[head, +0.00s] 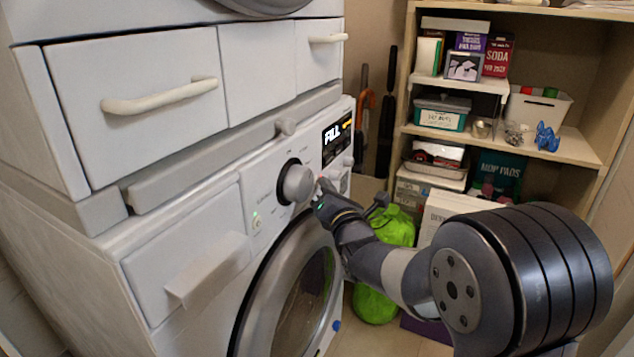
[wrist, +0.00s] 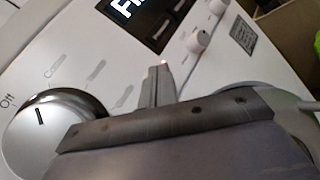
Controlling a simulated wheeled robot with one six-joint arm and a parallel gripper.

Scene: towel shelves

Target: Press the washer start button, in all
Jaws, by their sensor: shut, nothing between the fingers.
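The washer (head: 215,215) has a white control panel with a large silver dial (head: 297,183) and a lit display (head: 337,138) reading "FILL". My gripper (head: 322,187) is shut and empty, with its tips at the panel just right of the dial. In the wrist view the closed fingertips (wrist: 160,70) lie between the dial (wrist: 50,122) and small round knobs (wrist: 200,40), below the display (wrist: 125,8). A small red light shows at the tips. I cannot tell which control is the start button, or whether the tips touch the panel; they hide the spot behind them.
The round washer door (head: 290,290) is below the panel. White drawers (head: 140,105) with handles are above it. A wooden shelf unit (head: 575,145) with boxes and bins stands at the right. A green bag (head: 375,305) lies on the floor behind my arm.

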